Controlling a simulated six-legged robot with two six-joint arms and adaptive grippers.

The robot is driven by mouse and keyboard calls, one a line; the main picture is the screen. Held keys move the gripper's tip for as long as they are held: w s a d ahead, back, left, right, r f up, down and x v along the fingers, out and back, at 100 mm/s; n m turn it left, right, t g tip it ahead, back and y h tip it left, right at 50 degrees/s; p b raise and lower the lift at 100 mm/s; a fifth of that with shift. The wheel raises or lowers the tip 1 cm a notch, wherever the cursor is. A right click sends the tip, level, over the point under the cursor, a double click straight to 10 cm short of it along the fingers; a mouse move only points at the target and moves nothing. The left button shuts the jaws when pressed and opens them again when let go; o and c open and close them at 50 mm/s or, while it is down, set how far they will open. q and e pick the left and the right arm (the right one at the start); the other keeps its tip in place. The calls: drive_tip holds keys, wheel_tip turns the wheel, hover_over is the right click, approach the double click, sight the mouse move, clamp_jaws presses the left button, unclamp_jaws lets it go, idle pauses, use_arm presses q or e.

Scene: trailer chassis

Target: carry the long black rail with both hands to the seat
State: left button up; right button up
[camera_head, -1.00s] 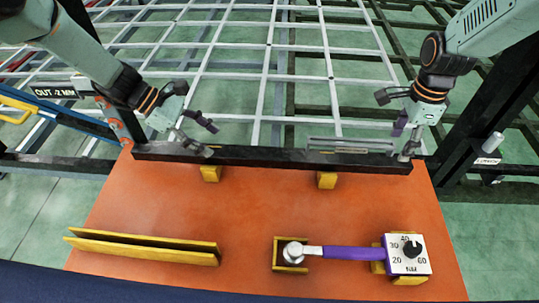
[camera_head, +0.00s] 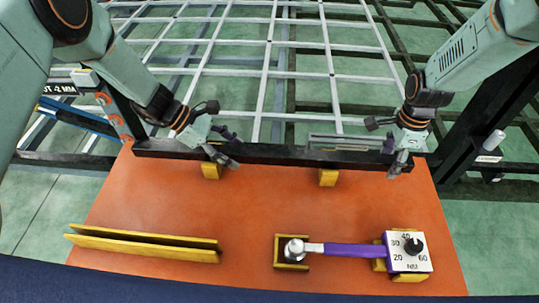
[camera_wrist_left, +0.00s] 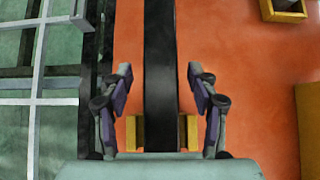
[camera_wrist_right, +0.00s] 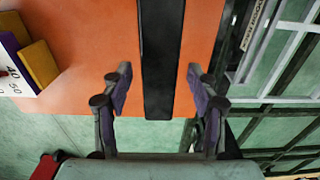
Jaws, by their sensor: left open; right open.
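The long black rail (camera_head: 275,155) lies across the far side of the orange table, on two yellow blocks (camera_head: 211,171) (camera_head: 328,177). My left gripper (camera_head: 228,152) is open over the rail near the left block. In the left wrist view the rail (camera_wrist_left: 160,60) runs between the open fingers (camera_wrist_left: 160,90), with a yellow block beneath it. My right gripper (camera_head: 398,158) is open at the rail's right end. In the right wrist view the rail (camera_wrist_right: 160,60) ends between the open fingers (camera_wrist_right: 160,90).
A yellow slotted holder (camera_head: 140,244) lies at the table's (camera_head: 250,210) front left. A purple-handled torque wrench (camera_head: 350,251) with a dial (camera_head: 407,252) rests at the front right. A white and dark lattice frame (camera_head: 268,70) stands behind. The table's middle is clear.

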use_arm(q)
drive_tip(key=shift+s+d+r, duration=0.1)
use_arm(e)
drive_tip(key=shift+s+d, duration=0.15)
use_arm(q)
drive_tip(key=c, duration=0.5)
use_arm(e)
drive_tip(key=shift+w, duration=0.2)
drive_tip(key=c, duration=0.5)
use_arm(q)
drive_tip(key=c, duration=0.4)
use_arm(e)
drive_tip(key=shift+s, duration=0.1)
drive_tip(key=c, duration=0.4)
use_arm(q)
clamp_jaws()
use_arm(e)
clamp_jaws()
use_arm(q)
drive_tip(key=shift+w, duration=0.2)
